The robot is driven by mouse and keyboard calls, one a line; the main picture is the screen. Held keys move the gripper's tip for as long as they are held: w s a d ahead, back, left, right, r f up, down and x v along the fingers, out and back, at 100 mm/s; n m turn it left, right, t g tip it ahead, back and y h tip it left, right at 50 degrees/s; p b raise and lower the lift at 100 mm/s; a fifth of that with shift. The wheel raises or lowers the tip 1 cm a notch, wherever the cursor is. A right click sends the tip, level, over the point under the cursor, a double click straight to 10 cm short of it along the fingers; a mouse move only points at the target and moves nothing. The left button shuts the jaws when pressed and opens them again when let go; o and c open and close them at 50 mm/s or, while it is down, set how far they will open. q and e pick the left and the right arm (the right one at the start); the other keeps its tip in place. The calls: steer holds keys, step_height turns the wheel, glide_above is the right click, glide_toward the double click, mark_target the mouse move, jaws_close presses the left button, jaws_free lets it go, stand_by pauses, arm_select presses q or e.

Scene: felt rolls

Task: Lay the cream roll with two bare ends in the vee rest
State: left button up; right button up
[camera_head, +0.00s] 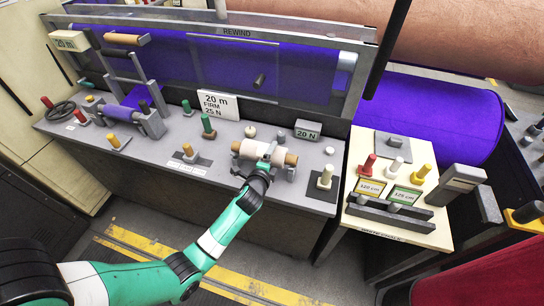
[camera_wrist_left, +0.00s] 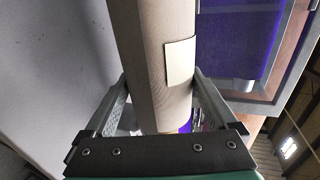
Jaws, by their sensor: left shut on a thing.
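The cream roll (camera_head: 250,149) has a tan bare end on each side and lies crosswise at the front of the grey bench. My left gripper (camera_head: 264,159) reaches it from the front and is shut on its middle. In the left wrist view the roll (camera_wrist_left: 160,60) runs between the two fingers (camera_wrist_left: 160,90), with a pale patch on its side. Grey rest parts (camera_head: 290,172) show just below the roll, probably the vee rest. The gripper hides the middle, so I cannot tell whether the roll touches them. My right gripper is not in view.
A side table (camera_head: 430,238) at right holds coloured pegs and dark rails (camera_head: 390,213).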

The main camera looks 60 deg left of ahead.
arm_select(q)
steer(key=shift+f, duration=0.35)
stand_by(0.6)
steer(key=o, duration=1.6)
steer(key=shift+c, duration=0.2)
steer(key=shift+f, duration=0.1)
steer(key=shift+d, duration=0.1)
steer(key=shift+s+d+r, duration=0.2)
steer(key=shift+s, duration=0.05)
steer(key=p+v, duration=0.2)
steer(key=v, duration=0.8)
steer(key=shift+s+d, duration=0.25)
steer(key=shift+s, duration=0.1)
